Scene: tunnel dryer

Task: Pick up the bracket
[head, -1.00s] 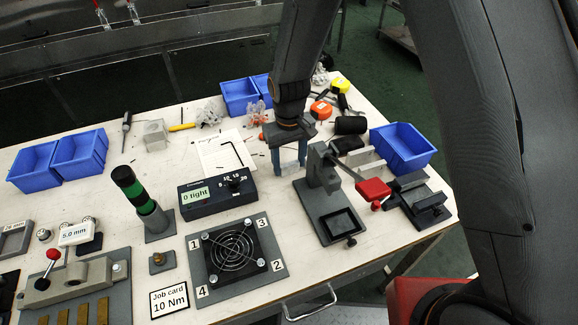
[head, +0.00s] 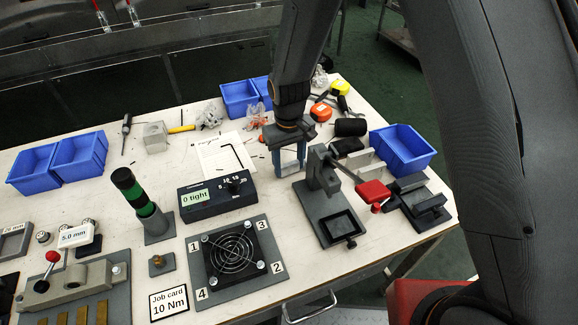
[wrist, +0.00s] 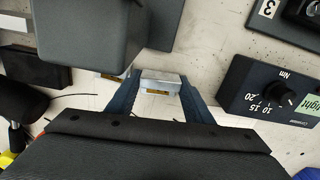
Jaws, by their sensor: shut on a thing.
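My gripper (wrist: 158,101) is shut on a small pale grey metal piece with a yellowish label, which I take to be the bracket (wrist: 161,82). The piece sits between the two blue-grey fingers in the wrist view. In the head view my gripper (head: 287,163) points down at the table, behind the dark press-like fixture (head: 323,172). The bracket cannot be made out clearly there. I cannot tell whether it touches the table.
A second pale piece with a yellowish mark (wrist: 112,75) lies by the left finger in the wrist view. The torque tester (head: 217,194) stands to the left of my gripper. A blue bin (head: 401,148) stands to the right. White paper (head: 222,153) lies behind the tester.

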